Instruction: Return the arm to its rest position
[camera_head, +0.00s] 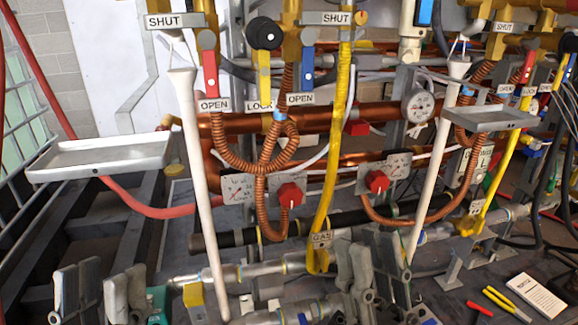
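My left gripper (98,290) is at the bottom left of the head view. Its two grey fingers point up and stand apart, with nothing seen between them. My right gripper (371,272) is at the bottom, right of the middle. Its fingers also point up, with a narrower gap and nothing seen held. Both are in front of the piping. Most of both arms is outside the picture. The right gripper overlaps the lower pipes in the view, and I cannot tell whether it touches them.
Copper pipes (245,124) and red knobs (290,195) fill the middle. A grey tray (100,158) juts out at left, another tray (488,117) at right. A white funnel tube (197,165) slants down. Pliers (507,304) and a booklet (537,298) lie at bottom right.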

